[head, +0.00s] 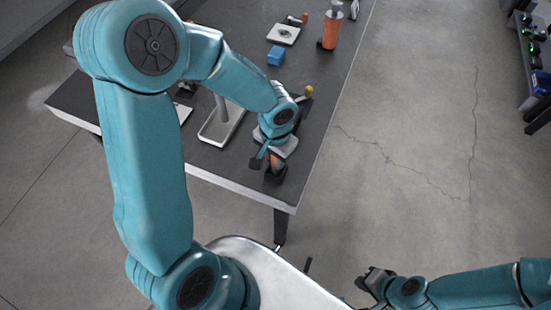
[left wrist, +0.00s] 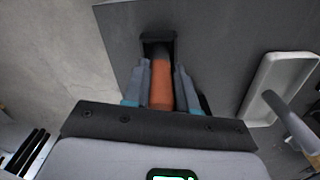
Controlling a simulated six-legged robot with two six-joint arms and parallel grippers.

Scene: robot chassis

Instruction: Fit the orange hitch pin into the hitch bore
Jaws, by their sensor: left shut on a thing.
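My left gripper (head: 268,168) is low over the near right corner of the table. It is shut on the orange hitch pin (left wrist: 160,90), held between the two grey fingers in the left wrist view. The pin also shows as a small orange patch in the head view (head: 274,162). Its far end is dark grey and lies at a dark bracket-like piece (left wrist: 158,37); whether they touch or the end is inside I cannot tell. I cannot make out the hitch bore for sure. My right gripper (head: 374,282) is off the table at lower right, with its fingers unclear.
A white tray (head: 213,134) with a grey post stands left of my left gripper. A blue block (head: 276,55), a pale square plate (head: 283,33) and an orange cylinder (head: 330,32) stand farther back. A shelf (head: 539,80) stands far right.

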